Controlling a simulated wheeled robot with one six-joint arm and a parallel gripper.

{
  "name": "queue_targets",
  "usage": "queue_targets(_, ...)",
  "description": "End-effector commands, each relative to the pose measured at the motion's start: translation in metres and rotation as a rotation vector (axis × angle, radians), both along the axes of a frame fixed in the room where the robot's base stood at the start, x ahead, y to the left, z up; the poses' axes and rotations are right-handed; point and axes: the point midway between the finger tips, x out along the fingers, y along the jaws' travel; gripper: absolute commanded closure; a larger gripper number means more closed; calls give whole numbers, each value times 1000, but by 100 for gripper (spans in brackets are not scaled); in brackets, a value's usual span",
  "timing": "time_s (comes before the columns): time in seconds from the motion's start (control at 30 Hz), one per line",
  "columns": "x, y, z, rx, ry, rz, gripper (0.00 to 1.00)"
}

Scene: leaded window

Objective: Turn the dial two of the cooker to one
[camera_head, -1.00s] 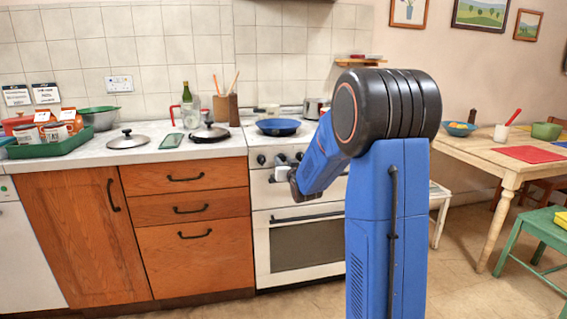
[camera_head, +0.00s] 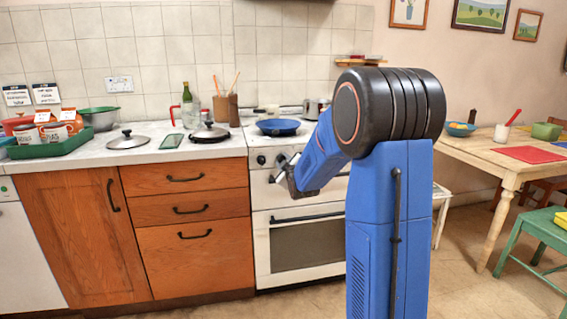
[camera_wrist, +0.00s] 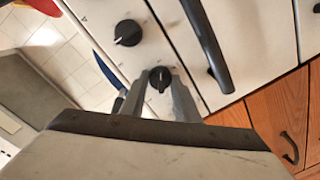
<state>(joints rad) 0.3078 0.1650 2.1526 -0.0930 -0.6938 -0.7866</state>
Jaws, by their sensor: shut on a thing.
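The white cooker (camera_head: 300,235) stands right of the wooden cabinets, with black dials along its front panel. My gripper (camera_head: 283,163) is at this panel, just right of the leftmost visible dial (camera_head: 261,160). In the wrist view my gripper (camera_wrist: 161,84) has its two fingers on either side of a black dial (camera_wrist: 160,78), shut on it. This dial's pale pointer line shows between the fingertips. Another black dial (camera_wrist: 128,32) sits free beside it. The dial markings are too small to read. My arm hides the right part of the panel in the head view.
A blue pan (camera_head: 278,127) stands on the hob above the dials. The black oven handle (camera_wrist: 206,45) runs close beside the gripped dial. Wooden drawers (camera_head: 190,208) adjoin the cooker on the left. Open floor lies in front of the cooker.

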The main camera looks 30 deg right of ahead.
Motion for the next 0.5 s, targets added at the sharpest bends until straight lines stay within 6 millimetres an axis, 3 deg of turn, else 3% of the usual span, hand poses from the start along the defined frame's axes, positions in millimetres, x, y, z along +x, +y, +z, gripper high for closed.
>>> queue_targets(0.5,0,2,-1,-469,137,1,94)
